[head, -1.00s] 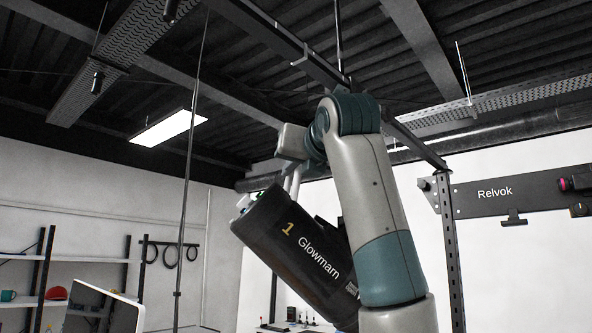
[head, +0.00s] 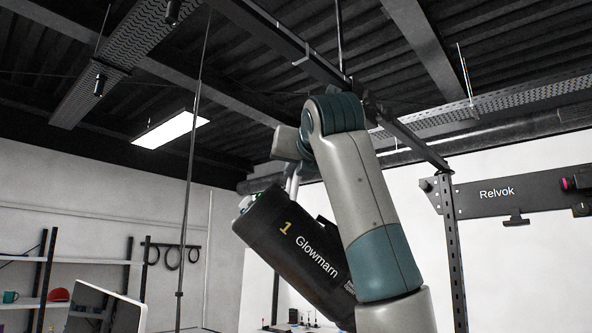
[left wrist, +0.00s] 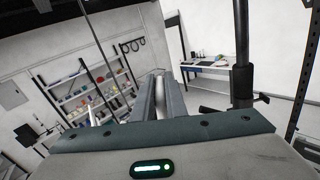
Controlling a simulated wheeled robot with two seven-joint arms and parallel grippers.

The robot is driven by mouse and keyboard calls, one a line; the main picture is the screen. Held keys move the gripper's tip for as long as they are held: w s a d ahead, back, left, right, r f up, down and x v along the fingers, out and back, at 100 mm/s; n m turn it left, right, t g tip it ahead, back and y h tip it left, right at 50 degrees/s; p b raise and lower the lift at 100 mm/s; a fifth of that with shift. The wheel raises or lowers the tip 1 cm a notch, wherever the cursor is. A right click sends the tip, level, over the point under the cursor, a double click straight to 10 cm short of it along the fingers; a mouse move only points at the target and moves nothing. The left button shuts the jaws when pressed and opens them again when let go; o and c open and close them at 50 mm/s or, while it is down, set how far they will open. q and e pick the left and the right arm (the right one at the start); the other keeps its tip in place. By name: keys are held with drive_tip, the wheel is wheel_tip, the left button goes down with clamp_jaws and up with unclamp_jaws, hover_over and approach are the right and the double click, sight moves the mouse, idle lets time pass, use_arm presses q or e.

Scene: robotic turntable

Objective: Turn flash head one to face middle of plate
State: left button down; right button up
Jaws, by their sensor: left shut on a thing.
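Flash head one (head: 290,250) is a black cylinder marked "1 Glowmarn", in the lower middle of the head view. It is tilted, its upper-left end raised and its lower right hidden behind my left arm. My left gripper (head: 291,180) is at its upper far side, with pale fingers partly hidden behind the body. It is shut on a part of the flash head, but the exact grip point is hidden. In the left wrist view the gripper's fingers (left wrist: 159,98) are close together, pointing away. The plate is not in view. My right gripper is not in view.
A thin vertical pole (head: 190,170) stands left of the flash head. A black beam marked "Relvok" (head: 530,197) and a perforated post (head: 453,250) are at the right. A pale panel (head: 105,308) is at the lower left. Shelves (left wrist: 92,95) stand far back.

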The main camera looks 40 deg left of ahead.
use_arm(q)
drive_tip(key=shift+a, duration=0.1)
drive_tip(key=shift+w+a+r+m+t+h, duration=0.1)
drive_tip(key=shift+w+a+m+t+h, duration=0.1)
drive_tip(key=shift+m+t+h, duration=0.15)
drive_tip(key=shift+w+a+m+t+h+b, duration=0.25)
drive_tip(key=shift+w+m+t+h+b, duration=0.05)
drive_tip(key=shift+m+t+h+b, duration=0.15)
drive_tip(key=shift+w+a+h, duration=0.1)
drive_tip(key=shift+h, duration=0.2)
drive_tip(key=shift+w+a+m+t, duration=0.15)
drive_tip(key=shift+w+m+t, duration=0.05)
drive_tip(key=shift+m+t, duration=0.2)
drive_tip(key=c, duration=1.8)
unclamp_jaws()
drive_tip(key=shift+w, duration=0.1)
